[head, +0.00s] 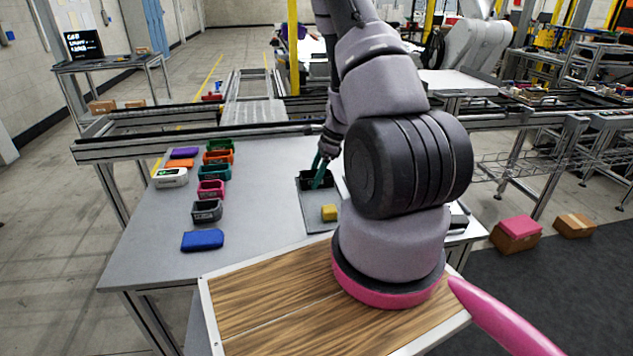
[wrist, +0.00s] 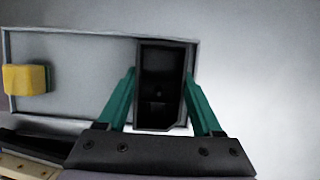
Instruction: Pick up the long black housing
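The long black housing (wrist: 160,85) is an open, box-like part lying on a grey tray in the wrist view. In the head view the housing (head: 308,181) sits at the tray's far end, partly hidden by my gripper. My gripper (head: 319,178) points down at it, with its green fingers on either side. In the wrist view my gripper (wrist: 160,75) straddles the housing, one fingertip at each long side. I see no clear gap at the tips, but I cannot tell whether they press on it.
The grey tray (head: 312,222) also holds a yellow block (head: 329,213). To the left on the table (head: 150,245) stand several coloured housings, including a dark grey one (head: 207,211) and a blue one (head: 203,240). Table space between them and the tray is clear. A rail runs behind.

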